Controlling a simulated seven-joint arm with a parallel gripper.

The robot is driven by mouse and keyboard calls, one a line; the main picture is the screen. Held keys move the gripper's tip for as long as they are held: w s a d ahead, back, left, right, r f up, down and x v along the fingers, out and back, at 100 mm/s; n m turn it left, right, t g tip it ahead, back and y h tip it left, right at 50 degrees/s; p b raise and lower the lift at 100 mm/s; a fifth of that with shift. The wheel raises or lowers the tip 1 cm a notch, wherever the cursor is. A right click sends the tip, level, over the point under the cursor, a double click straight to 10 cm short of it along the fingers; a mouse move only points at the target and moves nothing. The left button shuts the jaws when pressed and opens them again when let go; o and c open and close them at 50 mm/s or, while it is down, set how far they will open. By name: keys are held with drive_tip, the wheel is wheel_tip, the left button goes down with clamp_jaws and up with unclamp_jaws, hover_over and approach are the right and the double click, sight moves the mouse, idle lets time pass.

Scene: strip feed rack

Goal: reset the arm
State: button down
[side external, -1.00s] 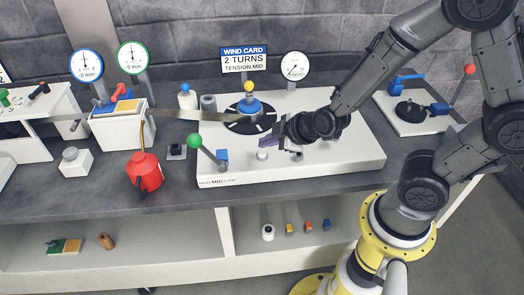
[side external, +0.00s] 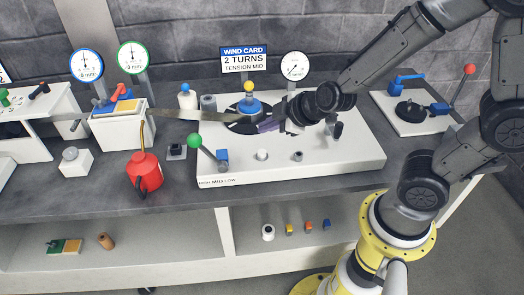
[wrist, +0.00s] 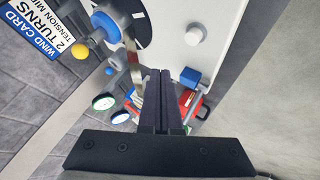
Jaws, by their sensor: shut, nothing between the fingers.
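My gripper (side external: 266,126) is shut and empty, held above the right part of the black winding disc (side external: 238,127) on the white winder plate (side external: 340,158). In the wrist view its two dark fingers (wrist: 163,74) lie side by side with nothing between them. The disc has a blue hub (side external: 250,105) with a yellow knob (side external: 249,87) on top, left of my fingers. A metal strip (side external: 170,114) runs from the left towards the disc. Part of the disc is hidden by my gripper.
A green-knobbed lever (side external: 195,141) rises at the plate's front left. A wind card sign (side external: 244,60) and a dial gauge (side external: 295,65) stand behind. A red oil can (side external: 145,172) is at left. A second device (side external: 412,115) with a red-knobbed lever is at right.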

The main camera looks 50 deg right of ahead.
idle(0.4)
drive_tip(key=s+r+m+t+y, duration=0.1)
drive_tip(key=s+r, duration=0.1)
drive_tip(key=r, duration=0.5)
drive_tip(key=s+r+t+y, duration=0.1)
drive_tip(key=s+r, duration=0.2)
drive_tip(key=r, duration=0.4)
drive_tip(key=s+d+f+m+g+h, duration=0.1)
drive_tip(key=s+m+g, duration=0.4)
drive_tip(key=s, duration=0.9)
wheel_tip(320, 180, down, 2)
drive_tip(key=shift+d+f+m+g+h, duration=0.1)
drive_tip(key=shift+d+m+g+h, duration=0.3)
drive_tip(key=shift+m, duration=0.8)
